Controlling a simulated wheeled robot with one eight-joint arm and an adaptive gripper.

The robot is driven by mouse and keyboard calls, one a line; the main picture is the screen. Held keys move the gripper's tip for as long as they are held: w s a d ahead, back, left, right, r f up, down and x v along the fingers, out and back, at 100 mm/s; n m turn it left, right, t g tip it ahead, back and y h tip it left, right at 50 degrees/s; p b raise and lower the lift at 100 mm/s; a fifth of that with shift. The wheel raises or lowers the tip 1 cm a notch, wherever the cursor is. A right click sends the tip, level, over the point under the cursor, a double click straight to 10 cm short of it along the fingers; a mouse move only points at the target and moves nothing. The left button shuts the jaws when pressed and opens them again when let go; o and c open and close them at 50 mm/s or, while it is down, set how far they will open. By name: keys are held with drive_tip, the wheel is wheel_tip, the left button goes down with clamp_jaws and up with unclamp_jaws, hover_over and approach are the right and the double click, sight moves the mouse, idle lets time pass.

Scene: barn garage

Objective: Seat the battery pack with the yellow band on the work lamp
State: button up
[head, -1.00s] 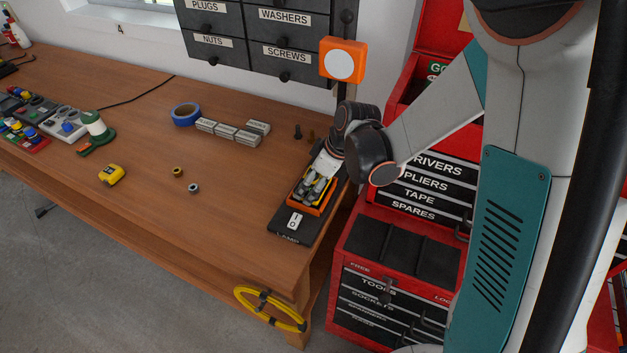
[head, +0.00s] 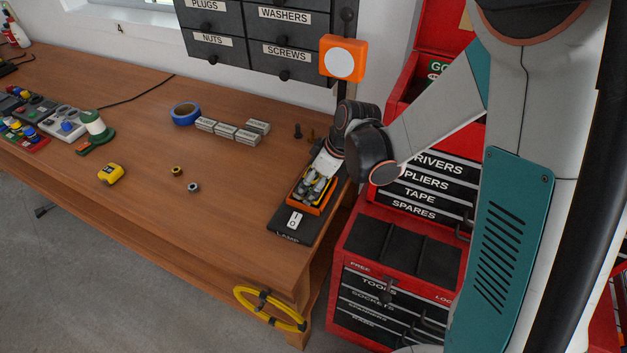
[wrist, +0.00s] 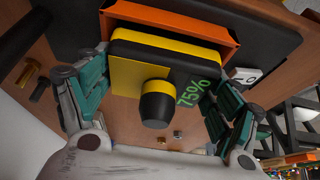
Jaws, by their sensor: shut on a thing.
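The battery pack with the yellow band (wrist: 130,82) is black and yellow, with a round knob on it and a green "75%" mark. My gripper (wrist: 160,72) has a teal finger at each side of the pack and is shut on it. The work lamp's orange holder (wrist: 225,38) borders the pack's far side in the wrist view. In the head view my gripper (head: 317,187) points down into this orange holder on the black lamp base (head: 284,226), which has a white switch. The pack's underside is hidden, so I cannot tell how deep it sits.
The lamp stands at the bench's right end, beside a red tool chest (head: 400,245). Blue tape (head: 185,114), several small labelled boxes (head: 225,130), a yellow tape measure (head: 110,173) and two small nuts (head: 193,188) lie to the left. Bare bench lies between.

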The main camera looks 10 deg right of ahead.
drive_tip(key=o, duration=1.3)
drive_tip(key=shift+r+p, duration=2.9)
drive_tip(key=shift+r, duration=1.6)
